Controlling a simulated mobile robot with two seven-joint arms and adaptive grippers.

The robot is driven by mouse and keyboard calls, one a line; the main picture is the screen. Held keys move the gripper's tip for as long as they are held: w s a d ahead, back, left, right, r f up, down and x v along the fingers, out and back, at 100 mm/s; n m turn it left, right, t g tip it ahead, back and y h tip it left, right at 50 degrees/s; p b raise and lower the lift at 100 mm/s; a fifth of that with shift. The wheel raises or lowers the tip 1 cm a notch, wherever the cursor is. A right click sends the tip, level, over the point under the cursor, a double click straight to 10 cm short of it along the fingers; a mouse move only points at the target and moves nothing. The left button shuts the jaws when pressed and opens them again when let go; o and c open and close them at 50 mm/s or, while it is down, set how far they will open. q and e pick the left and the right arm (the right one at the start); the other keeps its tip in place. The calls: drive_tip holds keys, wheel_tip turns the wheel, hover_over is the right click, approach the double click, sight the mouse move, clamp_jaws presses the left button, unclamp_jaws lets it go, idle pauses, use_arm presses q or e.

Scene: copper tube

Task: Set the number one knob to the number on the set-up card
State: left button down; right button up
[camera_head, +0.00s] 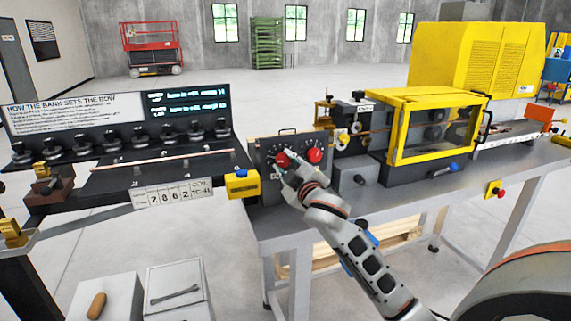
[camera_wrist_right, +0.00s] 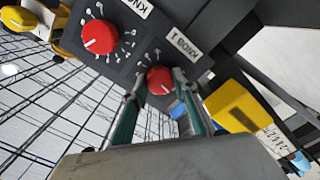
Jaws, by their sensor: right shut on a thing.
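The number one knob (camera_wrist_right: 159,80) is red with a white pointer line, under an upside-down label that reads KNOB 1 in the right wrist view. It is the left red knob (camera_head: 282,159) on the dark panel in the head view. My right gripper (camera_head: 287,168) is shut on it, and its fingers also show in the right wrist view (camera_wrist_right: 160,92), one on each side. A white card (camera_head: 172,196) on the front of the bench at left shows an arrow, the digits 2 8 6 2 and COIL TC-41. My left gripper is not in view.
A second red knob (camera_head: 314,155) sits close to the right of the held one, also seen in the wrist view (camera_wrist_right: 98,37). A yellow box (camera_head: 241,183) stands left of the panel. A yellow-framed guard (camera_head: 438,126) is on the bench at right.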

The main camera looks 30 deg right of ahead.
drive_tip(key=o, duration=1.1)
drive_tip(key=v, duration=1.2)
drive_tip(key=shift+f, duration=0.1)
drive_tip(key=s+a+f+m+g+y, duration=0.1)
drive_tip(key=s+a+f+g+y, duration=0.2)
drive_tip(key=f, duration=1.1)
drive_tip(key=s+a+f+g+y, duration=0.1)
drive_tip(key=s+a+f, duration=0.3)
drive_tip(key=f, duration=0.9)
drive_tip(key=s+a+f+m+g+y, duration=0.1)
drive_tip(key=s+a+f, duration=0.4)
drive_tip(key=s+f, duration=0.2)
drive_tip(key=s+a+f+m+g+y, duration=0.1)
drive_tip(key=s+a+f+g, duration=0.1)
drive_tip(key=s+a+f, duration=0.3)
drive_tip(key=s+f, duration=0.3)
drive_tip(key=f, duration=0.4)
drive_tip(key=shift+s+a+f+m, duration=0.25)
drive_tip(key=shift+a+m, duration=0.05)
